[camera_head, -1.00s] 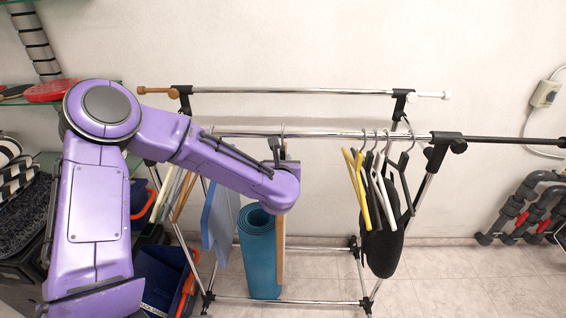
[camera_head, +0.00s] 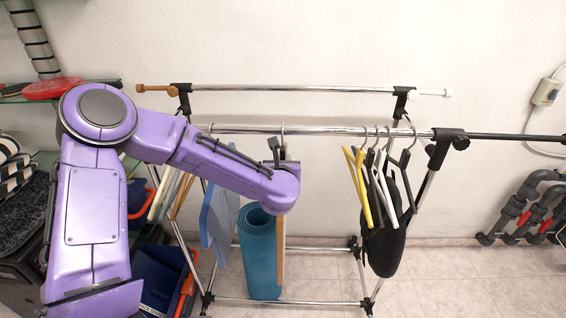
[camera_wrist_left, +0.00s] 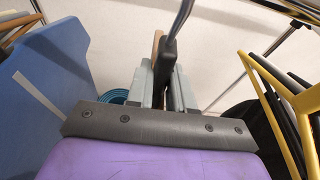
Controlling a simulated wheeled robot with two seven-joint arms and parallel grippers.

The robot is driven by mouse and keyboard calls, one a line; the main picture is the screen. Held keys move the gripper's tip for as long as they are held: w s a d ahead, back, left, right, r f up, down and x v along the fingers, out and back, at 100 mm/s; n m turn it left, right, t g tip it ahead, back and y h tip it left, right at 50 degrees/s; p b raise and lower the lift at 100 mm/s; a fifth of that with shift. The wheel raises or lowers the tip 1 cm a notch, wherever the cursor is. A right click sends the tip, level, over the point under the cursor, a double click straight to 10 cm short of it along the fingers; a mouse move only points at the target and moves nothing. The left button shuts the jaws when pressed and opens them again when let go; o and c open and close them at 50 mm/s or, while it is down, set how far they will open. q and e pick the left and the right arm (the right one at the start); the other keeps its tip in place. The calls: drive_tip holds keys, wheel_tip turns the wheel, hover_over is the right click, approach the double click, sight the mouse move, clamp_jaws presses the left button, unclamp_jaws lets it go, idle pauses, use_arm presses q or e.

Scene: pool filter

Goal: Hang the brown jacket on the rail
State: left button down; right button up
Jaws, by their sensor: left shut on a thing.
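My left gripper (camera_head: 277,152) is just below the front rail (camera_head: 310,131), its wrist coming in from the left. In the left wrist view its grey fingers (camera_wrist_left: 167,88) are shut on a dark hanger piece (camera_wrist_left: 166,62) with a metal hook (camera_wrist_left: 181,18) above. In the head view the hook rises to the rail; whether it rests on it I cannot tell. A narrow brown strip (camera_head: 280,250) hangs edge-on below my wrist; it may be the brown jacket. A brown edge (camera_wrist_left: 156,45) also shows beside the hanger piece. My right gripper is not in view.
A blue flat garment (camera_head: 219,222) hangs left of my gripper. Yellow, black and white hangers (camera_head: 376,185) and a black item (camera_head: 385,240) hang at the right. A blue rolled mat (camera_head: 257,255) stands behind. A second rail (camera_head: 290,90) runs behind.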

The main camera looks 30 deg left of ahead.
use_arm(q)
drive_tip(key=c, duration=0.9)
unclamp_jaws()
drive_tip(key=shift+s+d, duration=0.1)
drive_tip(key=shift+s, duration=0.1)
drive_tip(key=b+v, duration=0.2)
drive_tip(key=v, duration=0.8)
drive_tip(key=shift+r+b, duration=0.15)
drive_tip(key=shift+b, duration=0.25)
